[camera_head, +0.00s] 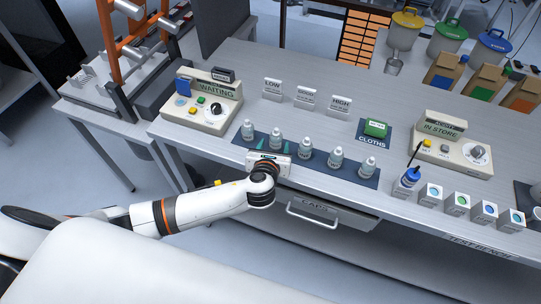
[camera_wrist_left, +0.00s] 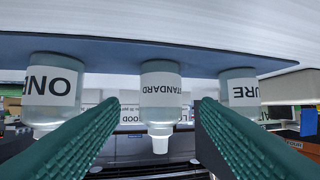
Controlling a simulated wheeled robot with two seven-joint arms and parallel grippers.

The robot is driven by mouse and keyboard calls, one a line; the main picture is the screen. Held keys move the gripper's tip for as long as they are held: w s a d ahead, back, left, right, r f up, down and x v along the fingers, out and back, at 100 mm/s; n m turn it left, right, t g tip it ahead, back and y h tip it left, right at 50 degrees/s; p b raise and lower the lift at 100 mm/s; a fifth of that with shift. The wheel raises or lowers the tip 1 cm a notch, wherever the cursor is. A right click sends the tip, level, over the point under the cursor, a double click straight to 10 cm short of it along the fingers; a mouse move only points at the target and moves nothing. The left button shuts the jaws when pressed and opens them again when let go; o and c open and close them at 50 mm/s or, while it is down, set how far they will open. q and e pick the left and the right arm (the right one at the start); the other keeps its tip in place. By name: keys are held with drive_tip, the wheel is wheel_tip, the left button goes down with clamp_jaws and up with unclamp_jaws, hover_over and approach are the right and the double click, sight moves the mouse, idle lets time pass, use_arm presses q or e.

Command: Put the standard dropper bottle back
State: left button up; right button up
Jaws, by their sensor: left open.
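The standard dropper bottle (camera_wrist_left: 160,95), clear with a white label and white tip, is in the middle of the left wrist view, which shows the scene upside down. It stands upright on the dark blue mat (camera_wrist_left: 110,48). In the head view it appears to be the second bottle (camera_head: 276,142) from the left in the row on the mat (camera_head: 325,169). My left gripper (camera_wrist_left: 158,128) is open and empty, its green fingers pointing toward the bottle from either side. In the head view the gripper (camera_head: 274,147) is low at the mat's front edge. Whether the fingers touch the bottle cannot be told.
Neighbouring bottles (camera_wrist_left: 53,90) (camera_wrist_left: 240,92) stand close on both sides. A control box reading WAITING (camera_head: 208,105) is at the left, one reading IN STORE (camera_head: 452,145) at the right. Small signs (camera_head: 306,97) stand behind the row. A drawer handle (camera_head: 312,221) is below the table edge.

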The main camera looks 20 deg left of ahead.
use_arm(q)
drive_tip(key=v, duration=0.5)
drive_tip(key=shift+s+r, duration=0.1)
drive_tip(key=shift+s, duration=0.25)
